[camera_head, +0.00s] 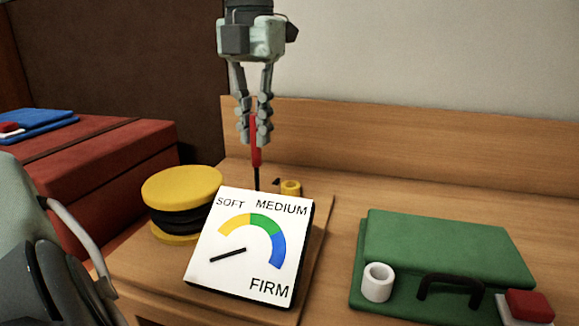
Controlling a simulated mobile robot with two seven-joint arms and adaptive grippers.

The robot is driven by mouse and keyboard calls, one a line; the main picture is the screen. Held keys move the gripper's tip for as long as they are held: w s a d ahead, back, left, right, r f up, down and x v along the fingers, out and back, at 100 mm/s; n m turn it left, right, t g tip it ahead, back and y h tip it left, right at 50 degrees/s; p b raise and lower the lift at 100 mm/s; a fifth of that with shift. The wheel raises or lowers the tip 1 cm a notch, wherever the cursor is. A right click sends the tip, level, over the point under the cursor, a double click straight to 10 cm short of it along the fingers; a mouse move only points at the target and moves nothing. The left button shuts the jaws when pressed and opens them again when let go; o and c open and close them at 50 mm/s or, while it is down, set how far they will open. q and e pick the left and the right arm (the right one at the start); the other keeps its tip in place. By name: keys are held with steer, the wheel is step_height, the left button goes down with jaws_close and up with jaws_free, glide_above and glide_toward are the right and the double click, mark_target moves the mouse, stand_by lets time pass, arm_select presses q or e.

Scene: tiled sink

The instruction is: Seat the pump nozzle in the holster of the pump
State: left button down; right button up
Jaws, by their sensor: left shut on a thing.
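The pump nozzle (256,155) is a slim red piece with a thin black tip pointing down. My left gripper (254,130) is shut on it and holds it nearly upright. The pump has a yellow and black round body (182,188) and a white gauge panel (250,245) marked SOFT, MEDIUM and FIRM. The panel's top edge hides what is below the tip. My right gripper is not in view.
A green case (440,250) with a black handle lies at the right. A red padded block (95,165) is at the left. A wooden backboard (420,140) runs behind.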

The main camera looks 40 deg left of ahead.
arm_select(q)
steer(key=w+f, duration=0.2)
steer(key=w+d+f, duration=0.1)
steer(key=w+f, duration=0.1)
steer(key=f, duration=0.1)
steer(key=w+f, duration=0.2)
steer(key=shift+d+f+p, duration=0.3)
steer(key=shift+d+p, duration=0.1)
steer(key=shift+f, duration=0.1)
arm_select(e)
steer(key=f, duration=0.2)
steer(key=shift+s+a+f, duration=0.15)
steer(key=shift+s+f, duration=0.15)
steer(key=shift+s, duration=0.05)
arm_select(q)
steer(key=shift+f, duration=0.1)
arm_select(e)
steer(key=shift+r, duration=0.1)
arm_select(q)
steer(key=c, duration=1.5)
jaws_free()
steer(key=shift+c, duration=0.2)
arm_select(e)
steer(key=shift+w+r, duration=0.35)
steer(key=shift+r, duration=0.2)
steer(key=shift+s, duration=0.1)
